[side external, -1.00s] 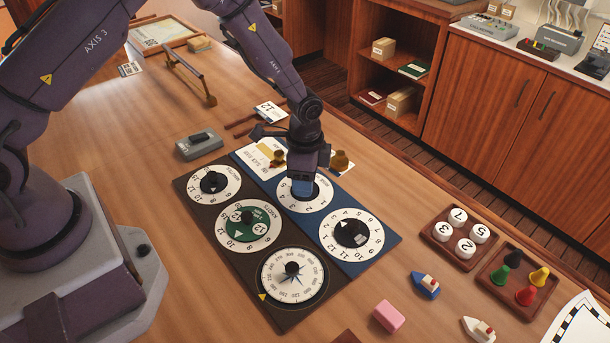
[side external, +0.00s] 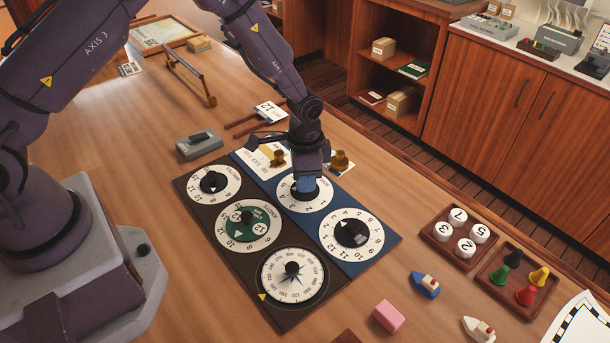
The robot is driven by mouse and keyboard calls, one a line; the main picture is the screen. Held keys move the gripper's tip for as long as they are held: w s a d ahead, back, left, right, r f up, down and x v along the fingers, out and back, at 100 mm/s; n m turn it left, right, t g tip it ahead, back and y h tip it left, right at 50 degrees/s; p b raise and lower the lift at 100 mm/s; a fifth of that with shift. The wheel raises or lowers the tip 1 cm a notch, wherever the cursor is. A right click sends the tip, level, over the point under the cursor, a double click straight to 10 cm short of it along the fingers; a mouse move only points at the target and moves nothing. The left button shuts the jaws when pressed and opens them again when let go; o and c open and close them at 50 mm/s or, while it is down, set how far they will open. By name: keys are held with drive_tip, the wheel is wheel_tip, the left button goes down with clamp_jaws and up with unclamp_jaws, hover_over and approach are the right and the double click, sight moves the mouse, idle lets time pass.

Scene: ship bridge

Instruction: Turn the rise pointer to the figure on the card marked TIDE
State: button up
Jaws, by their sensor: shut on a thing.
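A dial board lies on the table, with a brown panel (side external: 240,275) on the left and a blue panel (side external: 372,264) on the right. My gripper (side external: 305,194) points down over the upper dial (side external: 287,203) of the blue panel and is shut on its pointer knob, which it mostly hides. The lower blue dial (side external: 366,221) has a black pointer. I cannot tell which dial is the rise dial. A white card (side external: 270,112) marked 12 lies behind my arm.
Small brass pieces (side external: 341,160) stand near the board's far edge. A grey switch box (side external: 199,144) sits to the left. At right are a tray of numbered discs (side external: 440,228), a tray of coloured pawns (side external: 497,275), toy boats (side external: 425,285) and a pink block (side external: 389,316).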

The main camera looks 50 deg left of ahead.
drive_tip(key=shift+n, duration=2.2)
drive_tip(key=o, duration=0.9)
drive_tip(key=shift+o, duration=0.2)
wheel_tip(320, 180, up, 13)
